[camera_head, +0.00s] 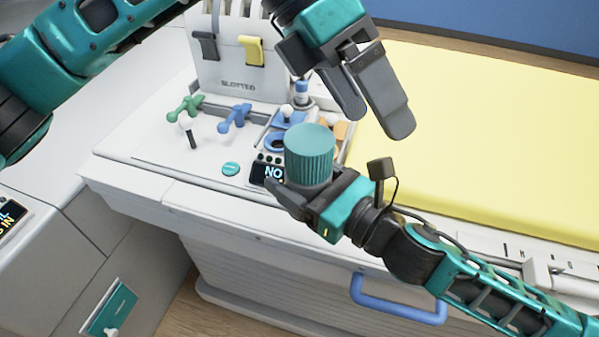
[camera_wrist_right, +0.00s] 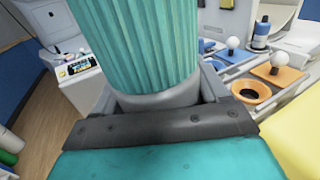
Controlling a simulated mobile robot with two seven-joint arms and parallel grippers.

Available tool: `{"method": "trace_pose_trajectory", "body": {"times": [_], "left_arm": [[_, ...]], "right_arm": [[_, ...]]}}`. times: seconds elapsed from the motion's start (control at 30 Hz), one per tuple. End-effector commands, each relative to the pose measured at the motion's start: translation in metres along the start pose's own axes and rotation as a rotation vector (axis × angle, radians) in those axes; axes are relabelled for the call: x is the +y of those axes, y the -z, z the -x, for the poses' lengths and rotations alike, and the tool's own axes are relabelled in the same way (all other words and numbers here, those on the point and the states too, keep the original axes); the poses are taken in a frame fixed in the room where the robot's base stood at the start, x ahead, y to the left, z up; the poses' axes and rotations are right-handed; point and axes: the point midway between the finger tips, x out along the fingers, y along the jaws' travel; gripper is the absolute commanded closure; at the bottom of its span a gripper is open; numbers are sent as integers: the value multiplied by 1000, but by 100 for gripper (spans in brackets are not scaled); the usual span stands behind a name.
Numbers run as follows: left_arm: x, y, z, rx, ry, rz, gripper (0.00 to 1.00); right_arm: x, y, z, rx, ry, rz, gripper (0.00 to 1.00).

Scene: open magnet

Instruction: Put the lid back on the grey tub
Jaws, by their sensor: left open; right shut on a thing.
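A ribbed teal lid (camera_head: 309,155) stands upright in my right gripper's grasp. In the right wrist view the lid (camera_wrist_right: 148,45) sits over a round grey body, the grey tub (camera_wrist_right: 155,102). Most of the tub is hidden by the fingers and the lid; I cannot tell whether the lid is fully seated. My left gripper (camera_head: 374,122) is open and empty, above and to the right of the lid, its fingers pointing down and apart from it.
Behind stands a white slotted holder (camera_head: 238,86) with a yellow clip (camera_head: 254,50). Green (camera_head: 184,107) and blue (camera_head: 234,117) handles, and a small display (camera_head: 268,172), lie on the white bench. A yellow pad (camera_head: 480,140) fills the right. A blue handle (camera_head: 398,301) juts out below.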

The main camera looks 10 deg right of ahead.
Motion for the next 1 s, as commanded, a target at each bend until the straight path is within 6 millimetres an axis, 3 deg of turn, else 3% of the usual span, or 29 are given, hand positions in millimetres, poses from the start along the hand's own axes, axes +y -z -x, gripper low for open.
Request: {"method": "trace_pose_trajectory", "body": {"times": [0.3,0.57,0.77,1.0], "left_arm": [[-11,-17,8,-508,419,81,2],[13,-12,39,-924,691,295,2],[59,18,61,-1239,825,526,2],[128,88,68,-1590,906,878,2]], "right_arm": [[0,-2,0,-5,-1,1,100],[0,-2,0,-5,-1,1,100],[0,-2,0,-5,-1,1,100],[0,-2,0,-5,-1,1,100]]}}
